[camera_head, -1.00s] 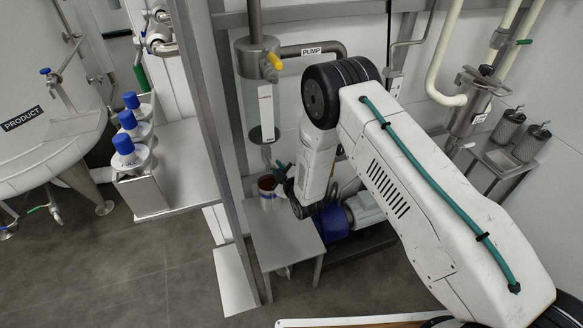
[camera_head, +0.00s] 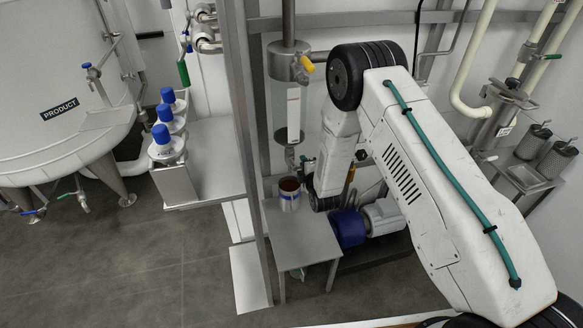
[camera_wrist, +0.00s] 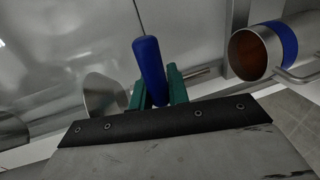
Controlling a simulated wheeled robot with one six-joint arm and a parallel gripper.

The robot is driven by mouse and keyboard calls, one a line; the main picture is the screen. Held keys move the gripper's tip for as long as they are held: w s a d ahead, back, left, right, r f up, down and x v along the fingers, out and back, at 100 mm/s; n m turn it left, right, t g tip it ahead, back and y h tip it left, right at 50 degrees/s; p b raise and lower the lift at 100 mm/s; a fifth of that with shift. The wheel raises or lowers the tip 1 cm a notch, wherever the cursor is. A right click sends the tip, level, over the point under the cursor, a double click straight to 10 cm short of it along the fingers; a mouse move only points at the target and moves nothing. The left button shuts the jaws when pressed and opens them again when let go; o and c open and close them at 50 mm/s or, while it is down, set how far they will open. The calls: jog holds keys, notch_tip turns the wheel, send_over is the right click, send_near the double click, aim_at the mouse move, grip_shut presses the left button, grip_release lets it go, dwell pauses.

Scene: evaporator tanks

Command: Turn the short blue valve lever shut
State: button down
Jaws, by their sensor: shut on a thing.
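The short blue lever (camera_wrist: 149,66) stands up between the two green fingers of my gripper (camera_wrist: 155,92) in the wrist view. The fingers are closed on its lower part, one on each side. A thin steel rod shows just right of the fingers. In the head view my gripper (camera_head: 308,164) is small and partly hidden by my arm, beside the steel funnel-ended pipe and above the small table. The lever cannot be made out there. A steel cone (camera_wrist: 105,95) is left of the fingers in the wrist view.
A steel cup with a blue band and brown inside (camera_head: 289,193) stands on the small table (camera_head: 300,245), close to my gripper; it also shows in the wrist view (camera_wrist: 288,42). A blue-and-grey pump (camera_head: 365,222) is behind the table. A frame post (camera_head: 247,150) stands left.

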jog(key=shift+w+r, duration=0.25)
jog(key=shift+r, duration=0.1)
jog(key=c, duration=1.5)
grip_release()
jog(key=shift+o, duration=0.8)
jog(key=shift+s+f, duration=0.1)
jog(key=v, duration=0.8)
